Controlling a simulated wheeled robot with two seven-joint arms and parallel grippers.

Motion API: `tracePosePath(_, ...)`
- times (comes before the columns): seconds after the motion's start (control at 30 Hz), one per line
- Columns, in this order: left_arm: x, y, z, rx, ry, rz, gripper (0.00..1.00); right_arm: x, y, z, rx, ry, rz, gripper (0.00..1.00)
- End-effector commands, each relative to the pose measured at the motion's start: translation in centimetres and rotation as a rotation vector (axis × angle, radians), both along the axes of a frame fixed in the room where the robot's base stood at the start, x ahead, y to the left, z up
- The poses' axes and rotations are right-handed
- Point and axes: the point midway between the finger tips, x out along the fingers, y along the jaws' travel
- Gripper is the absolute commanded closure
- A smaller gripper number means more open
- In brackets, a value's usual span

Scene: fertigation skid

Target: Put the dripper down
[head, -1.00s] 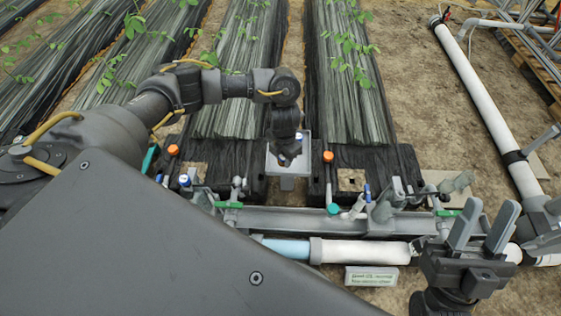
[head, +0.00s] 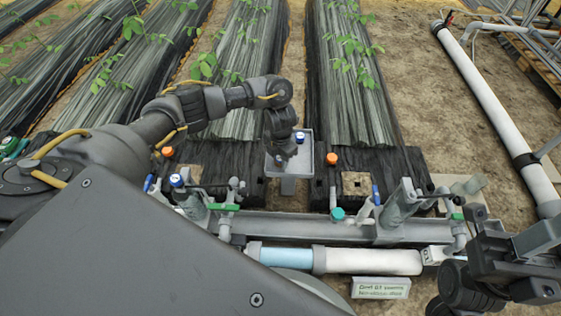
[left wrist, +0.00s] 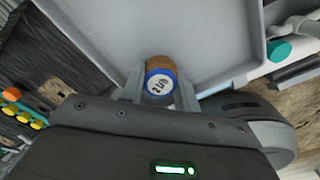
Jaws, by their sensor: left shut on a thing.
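My left gripper (head: 281,158) points down over a small grey tray (head: 287,186). In the left wrist view its two fingers (left wrist: 160,90) are shut on the dripper (left wrist: 160,80), which has a brown body and a blue-rimmed white face marked "2 L/h". The light grey tray (left wrist: 215,45) lies behind and below it. I cannot tell whether the dripper touches the tray floor. In the head view a small blue-topped piece (head: 300,137) shows beside the gripper; I cannot tell if it is the same dripper. My right gripper (head: 538,264) is open and empty at the lower right.
A grey rail (head: 310,225) with valves and fittings runs in front of the tray. An orange-topped piece (head: 332,158) stands right of the tray. A white pipe (head: 372,261) and a label sign (head: 381,288) are nearer. Black-covered plant beds (head: 350,100) lie behind.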

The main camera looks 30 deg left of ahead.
Motion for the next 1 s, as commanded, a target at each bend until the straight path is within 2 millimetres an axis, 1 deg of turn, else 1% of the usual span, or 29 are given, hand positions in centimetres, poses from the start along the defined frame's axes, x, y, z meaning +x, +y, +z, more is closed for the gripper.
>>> tracePosePath(0.23, 0.0, 0.0, 0.1, 0.000, -0.001, -0.001, 0.96, 0.0, 0.0, 0.1, -0.001, 0.000, 0.000, 0.64)
tracePosePath(0.4, 0.0, 0.0, -0.5, 0.001, -0.001, -0.001, 0.96, 0.1, 0.1, 0.0, -0.001, -0.009, 0.000, 0.64)
tracePosePath(0.43, 0.0, 0.0, -0.3, 0.001, -0.001, -0.001, 0.65, 0.1, 0.1, 0.3, -0.002, -0.011, 0.000, 0.64)
tracePosePath(0.57, 0.0, 0.0, -0.3, 0.001, -0.001, -0.001, 0.48, 0.1, 0.1, 0.3, -0.002, -0.011, 0.000, 0.64)
tracePosePath(0.87, 0.0, 0.0, -0.2, 0.001, -0.001, -0.001, 0.47, 0.1, 0.1, 0.4, -0.001, -0.012, 0.001, 0.64)
tracePosePath(0.93, 0.0, 0.0, 0.3, 0.000, -0.001, 0.000, 0.47, 0.0, 0.1, 0.8, 0.000, -0.015, 0.001, 0.64)
tracePosePath(1.0, 0.1, 0.0, 1.3, 0.001, -0.003, -0.002, 0.47, -0.1, 0.0, 0.9, 0.003, -0.002, 0.001, 0.64)
